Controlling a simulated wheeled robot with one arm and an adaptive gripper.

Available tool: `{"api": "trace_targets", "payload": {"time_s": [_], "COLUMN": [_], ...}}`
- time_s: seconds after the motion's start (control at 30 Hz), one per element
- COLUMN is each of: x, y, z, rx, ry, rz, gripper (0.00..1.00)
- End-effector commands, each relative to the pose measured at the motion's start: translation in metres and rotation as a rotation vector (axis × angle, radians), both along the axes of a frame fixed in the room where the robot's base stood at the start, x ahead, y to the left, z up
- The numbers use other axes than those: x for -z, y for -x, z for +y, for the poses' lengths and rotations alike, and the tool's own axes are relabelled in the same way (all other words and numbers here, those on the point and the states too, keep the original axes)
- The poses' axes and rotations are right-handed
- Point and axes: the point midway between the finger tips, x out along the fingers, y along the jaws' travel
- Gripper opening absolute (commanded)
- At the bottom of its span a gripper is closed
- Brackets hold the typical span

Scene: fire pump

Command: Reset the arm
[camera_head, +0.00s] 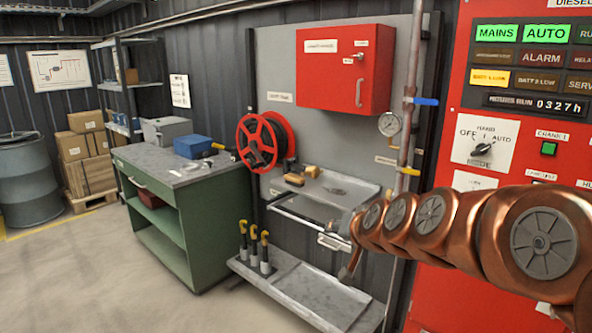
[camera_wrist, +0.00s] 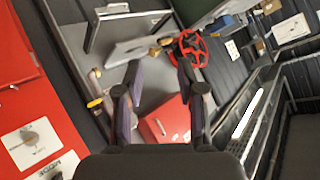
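My arm (camera_head: 435,222), copper with grey joint caps, reaches in from the right in the head view, in front of the red control panel (camera_head: 520,90). Its far end is by the grey wall board with the sink tray (camera_head: 345,190). In the wrist view my gripper (camera_wrist: 160,66) has its two fingers spread apart with nothing held between them. Behind the fingers the red wall cabinet (camera_wrist: 168,122) shows, and the red hose reel (camera_wrist: 190,48) lies beyond the fingertips. The gripper's tips are hard to make out in the head view.
A green workbench (camera_head: 165,215) stands left of the board. The red cabinet (camera_head: 343,70) and a pressure gauge (camera_head: 389,124) with pipe are close to the arm. A low shelf (camera_head: 305,290) juts out below. The floor (camera_head: 120,270) at left front is clear.

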Motion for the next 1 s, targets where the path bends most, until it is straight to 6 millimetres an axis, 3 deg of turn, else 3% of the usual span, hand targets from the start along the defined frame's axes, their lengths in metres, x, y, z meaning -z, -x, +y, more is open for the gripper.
{"api": "trace_targets", "payload": {"time_s": [0.13, 0.27, 0.4, 0.6, 0.7, 0.8, 1.0], "x": [0.040, 0.076, 0.107, 0.133, 0.139, 0.141, 0.142], "y": [0.075, 0.147, 0.226, 0.331, 0.370, 0.396, 0.409], "z": [0.005, -0.004, -0.022, -0.057, -0.069, -0.077, -0.083], "rx": [-0.109, -0.181, -0.232, -0.258, -0.257, -0.255, -0.252], "ry": [0.090, 0.171, 0.252, 0.343, 0.371, 0.386, 0.396], "rz": [0.194, 0.383, 0.588, 0.861, 0.967, 1.035, 1.073], "gripper": [0.39, 0.39, 0.39, 0.39, 0.39, 0.39, 0.39]}}
